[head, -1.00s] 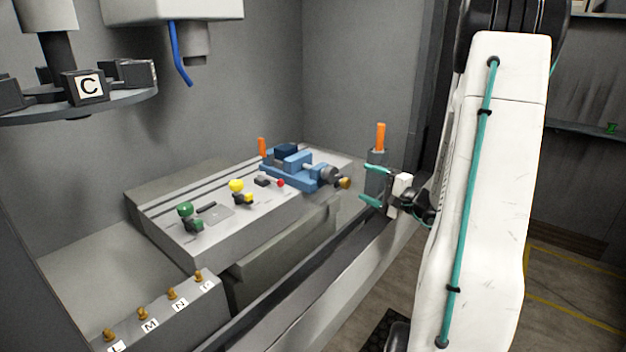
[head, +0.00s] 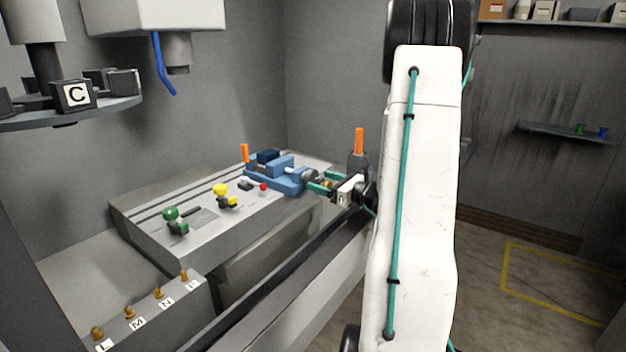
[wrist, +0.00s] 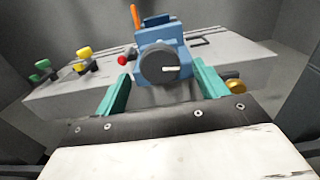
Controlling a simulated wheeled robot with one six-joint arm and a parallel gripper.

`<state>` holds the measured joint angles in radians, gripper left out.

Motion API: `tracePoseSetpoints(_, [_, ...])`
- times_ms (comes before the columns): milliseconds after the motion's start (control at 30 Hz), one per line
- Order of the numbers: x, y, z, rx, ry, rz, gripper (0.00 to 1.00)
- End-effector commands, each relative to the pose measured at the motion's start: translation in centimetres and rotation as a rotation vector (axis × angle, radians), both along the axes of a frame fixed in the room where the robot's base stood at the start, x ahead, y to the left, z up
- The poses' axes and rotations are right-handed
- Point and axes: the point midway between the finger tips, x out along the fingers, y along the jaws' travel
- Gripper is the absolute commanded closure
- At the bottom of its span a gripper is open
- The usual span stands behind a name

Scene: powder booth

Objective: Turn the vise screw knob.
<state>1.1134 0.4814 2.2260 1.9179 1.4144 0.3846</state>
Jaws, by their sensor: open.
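The blue vise (head: 283,166) stands on the grey machine table. It also shows in the wrist view (wrist: 180,92). Its round dark grey screw knob (wrist: 160,66), with a pale mark on its face, points toward my gripper. In the head view the knob (head: 309,176) is at the vise's right end. My gripper (head: 322,181) is open and empty. In the wrist view its teal fingers stand left and right of the knob, with a gap on each side. I cannot tell whether the fingertips reach around it. A brass knob (wrist: 235,86) is just right of the right finger.
Green (head: 171,214), yellow (head: 221,190) and red (head: 263,187) knobs sit on the table left of the vise. Orange posts stand behind (head: 245,153) and right of it (head: 359,141). A tool carousel (head: 75,110) hangs at upper left.

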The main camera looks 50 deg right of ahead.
Motion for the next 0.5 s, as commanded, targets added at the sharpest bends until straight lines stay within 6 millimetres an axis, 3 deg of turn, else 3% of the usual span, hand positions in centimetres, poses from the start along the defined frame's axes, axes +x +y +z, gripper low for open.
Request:
tracePoseSetpoints(200, [3.1, 0.3, 0.0, -0.001, 0.0, 0.002, 0.28])
tracePoseSetpoints(500, [3.9, 0.4, 0.0, -0.001, 0.0, 0.0, 0.28])
